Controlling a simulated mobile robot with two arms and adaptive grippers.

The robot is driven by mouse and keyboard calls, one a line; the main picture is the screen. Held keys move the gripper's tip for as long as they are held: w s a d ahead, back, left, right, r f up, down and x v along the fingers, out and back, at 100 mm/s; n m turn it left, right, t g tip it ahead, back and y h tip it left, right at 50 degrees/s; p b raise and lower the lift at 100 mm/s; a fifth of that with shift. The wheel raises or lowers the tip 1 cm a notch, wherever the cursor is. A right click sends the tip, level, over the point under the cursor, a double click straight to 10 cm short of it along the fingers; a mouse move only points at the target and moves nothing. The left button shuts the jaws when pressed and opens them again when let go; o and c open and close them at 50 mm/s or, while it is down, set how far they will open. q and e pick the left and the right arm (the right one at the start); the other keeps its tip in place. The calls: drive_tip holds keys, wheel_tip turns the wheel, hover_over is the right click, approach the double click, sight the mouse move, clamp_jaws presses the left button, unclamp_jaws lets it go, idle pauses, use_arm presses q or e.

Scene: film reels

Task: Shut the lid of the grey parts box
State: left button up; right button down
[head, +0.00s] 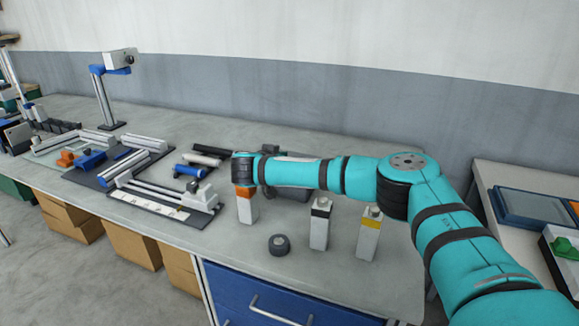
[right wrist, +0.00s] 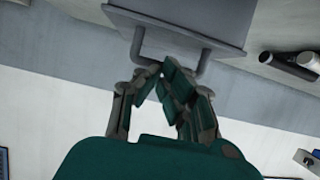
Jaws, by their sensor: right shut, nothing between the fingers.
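The grey parts box (head: 288,192) stands on the bench, partly hidden behind my right forearm in the head view. A dark grey panel with a U-shaped handle (right wrist: 175,33) fills the top middle of the right wrist view; it seems to be part of the box. How far the lid is open cannot be told. My right gripper (right wrist: 163,72) is shut and empty, its fingertips close to the handle. Whether they touch it is unclear. In the head view the wrist hides the fingers. My left gripper is not in view.
White bottles with orange (head: 247,207), black (head: 319,224) and yellow (head: 369,234) tops stand in front of my right arm. A dark roll (head: 280,245) lies near the front edge. Frames and rails (head: 160,205) fill the bench's left side. The wall rises behind.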

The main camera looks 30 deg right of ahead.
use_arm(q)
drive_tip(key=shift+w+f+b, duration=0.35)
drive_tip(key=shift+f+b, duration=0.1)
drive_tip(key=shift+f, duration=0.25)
use_arm(e)
drive_tip(key=shift+s+a+f+t+h, duration=0.15)
drive_tip(key=shift+f+t+h, duration=0.15)
drive_tip(key=shift+f, duration=0.3)
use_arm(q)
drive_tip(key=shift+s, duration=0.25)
